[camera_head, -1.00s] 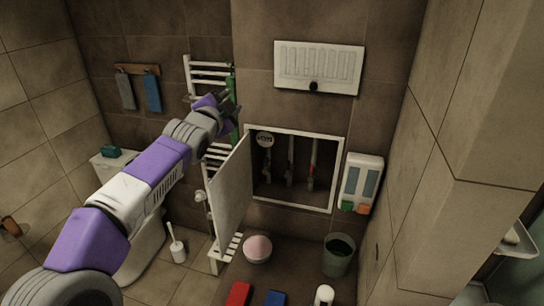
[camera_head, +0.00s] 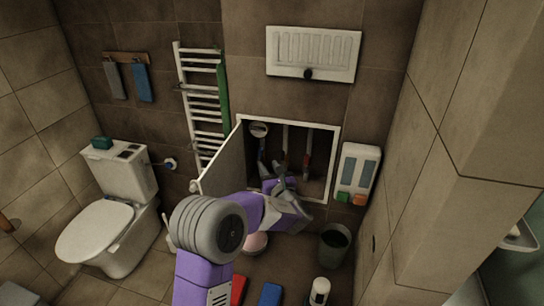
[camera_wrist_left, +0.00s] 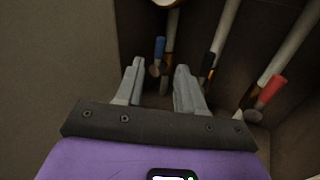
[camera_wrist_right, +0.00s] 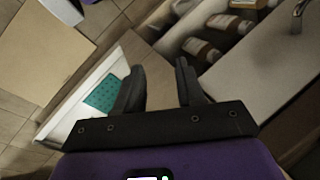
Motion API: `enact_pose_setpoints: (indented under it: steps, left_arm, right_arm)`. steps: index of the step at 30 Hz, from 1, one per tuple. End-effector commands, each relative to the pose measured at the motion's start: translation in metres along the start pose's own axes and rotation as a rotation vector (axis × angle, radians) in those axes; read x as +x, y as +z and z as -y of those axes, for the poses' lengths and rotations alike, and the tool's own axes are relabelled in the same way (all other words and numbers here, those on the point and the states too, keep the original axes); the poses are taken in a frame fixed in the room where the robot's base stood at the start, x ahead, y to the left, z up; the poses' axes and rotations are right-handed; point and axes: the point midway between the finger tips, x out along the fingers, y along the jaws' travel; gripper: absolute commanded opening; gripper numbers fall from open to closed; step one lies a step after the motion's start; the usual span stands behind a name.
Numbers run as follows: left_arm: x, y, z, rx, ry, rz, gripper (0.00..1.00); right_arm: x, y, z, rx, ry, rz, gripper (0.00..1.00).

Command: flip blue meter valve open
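The blue meter valve handle (camera_wrist_left: 159,48) shows in the left wrist view, upright on the leftmost pipe, just beyond the gap between my left fingertips. My left gripper (camera_wrist_left: 156,70) is open with nothing between its fingers, and no contact is visible.
The recess door (camera_head: 222,165) stands open on the left. A towel radiator (camera_head: 200,110) is left of the recess, a dispenser (camera_head: 357,172) right.

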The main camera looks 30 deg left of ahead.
Motion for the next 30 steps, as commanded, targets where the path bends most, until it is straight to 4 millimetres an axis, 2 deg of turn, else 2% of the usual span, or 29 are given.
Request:
enact_pose_setpoints:
  steps: [12, 18, 25, 26, 30]
  left_arm:
    - [0.059, 0.001, 0.001, 0.0, 0.001, 0.003, 0.38]
    - [0.071, 0.001, 0.001, 0.0, 0.0, 0.003, 0.38]
    - [0.072, 0.001, 0.001, -0.001, -0.002, 0.002, 0.38]
    - [0.072, 0.001, 0.001, -0.001, -0.002, 0.002, 0.37]
    - [0.071, 0.001, 0.001, -0.001, -0.001, 0.002, 0.15]
  right_arm:
    - [-0.006, 0.0, 0.002, 0.0, 0.0, 0.0, 0.38]
    - [-0.007, 0.0, 0.003, 0.0, 0.0, 0.0, 0.38]
    - [-0.007, 0.0, 0.003, 0.0, 0.0, 0.0, 0.38]
    - [-0.007, 0.0, 0.003, 0.0, 0.0, 0.0, 0.38]
    - [-0.007, 0.0, 0.003, 0.0, 0.0, 0.0, 0.38]
